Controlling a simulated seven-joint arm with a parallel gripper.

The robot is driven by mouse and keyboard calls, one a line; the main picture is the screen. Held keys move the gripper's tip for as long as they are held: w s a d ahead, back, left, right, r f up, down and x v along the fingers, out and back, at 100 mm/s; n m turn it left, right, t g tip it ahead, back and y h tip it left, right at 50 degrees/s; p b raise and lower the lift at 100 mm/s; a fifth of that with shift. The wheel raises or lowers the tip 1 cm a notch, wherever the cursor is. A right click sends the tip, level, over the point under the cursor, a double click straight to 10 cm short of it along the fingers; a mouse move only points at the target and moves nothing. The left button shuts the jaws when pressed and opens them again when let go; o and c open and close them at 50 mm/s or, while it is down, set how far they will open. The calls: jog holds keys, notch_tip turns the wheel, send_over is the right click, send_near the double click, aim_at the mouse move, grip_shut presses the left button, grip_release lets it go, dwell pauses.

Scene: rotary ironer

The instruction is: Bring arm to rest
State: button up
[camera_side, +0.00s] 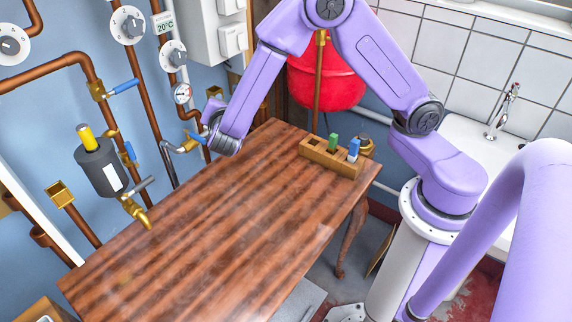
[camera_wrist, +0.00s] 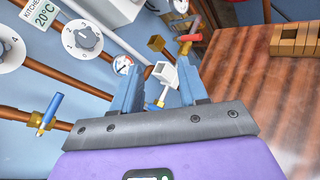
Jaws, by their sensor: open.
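My purple arm reaches over the far left part of the wooden table. My gripper (camera_side: 212,112) is beside the pipes on the blue wall, and its fingertips are hard to make out in the side view. In the wrist view my gripper (camera_wrist: 160,76) shows two blue-grey fingers, apart and with nothing held between them. Beyond the gap are a white fitting (camera_wrist: 165,74), a small gauge (camera_wrist: 123,65) and pipework. I cannot tell from the pictures whether a finger touches any of it.
The wooden table (camera_side: 200,220) is mostly clear. A slotted wooden block (camera_side: 315,152) with a green peg (camera_side: 333,141) and a blue peg (camera_side: 353,147) sits at its far right. Copper pipes, dials (camera_side: 127,25) and a dark cylinder (camera_side: 103,169) line the wall. A red tank (camera_side: 328,78) hangs behind.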

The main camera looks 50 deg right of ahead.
jog(key=s+d+m+g+y, duration=0.1)
jog(key=s+m+g+y, duration=0.3)
jog(key=s, duration=1.2)
jog(key=s+d+r+m+g+y, duration=0.1)
jog(key=s+m+g+y, duration=0.3)
jog(key=s, duration=1.2)
jog(key=g+y, duration=0.2)
jog(key=y, duration=0.1)
jog(key=shift+s+r+m, duration=0.3)
jog(key=shift+d, duration=0.1)
jog(key=shift+c, duration=0.2)
